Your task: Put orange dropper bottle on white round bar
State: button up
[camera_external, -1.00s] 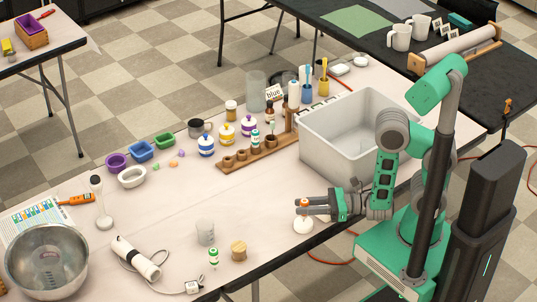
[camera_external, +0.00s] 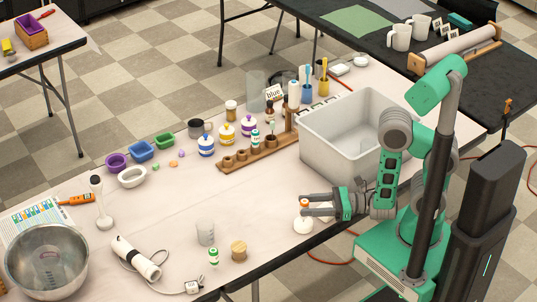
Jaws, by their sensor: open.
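The orange dropper bottle (camera_external: 304,203) shows as a small orange top near the front edge of the table. It appears upright over the white round bar (camera_external: 303,226), which lies flat on the table. The bottle's lower part is mostly hidden by a finger, so its contact with the bar is hard to see. My gripper (camera_external: 308,205) reaches in from the right, level and low. Its fingers are open, one on each side of the bottle.
A large grey bin (camera_external: 325,149) stands behind my gripper. A wooden rack (camera_external: 243,158) with bottles is further back. A wooden jar (camera_external: 239,250), a green-capped bottle (camera_external: 213,257) and a clear beaker (camera_external: 205,234) stand to the left. The table's middle is clear.

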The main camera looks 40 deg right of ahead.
notch_tip(320, 180, up, 7)
jog(key=d+p, duration=0.1)
jog(key=p, duration=0.5)
jog(key=shift+s+d, duration=0.2)
jog(key=shift+s, duration=0.25)
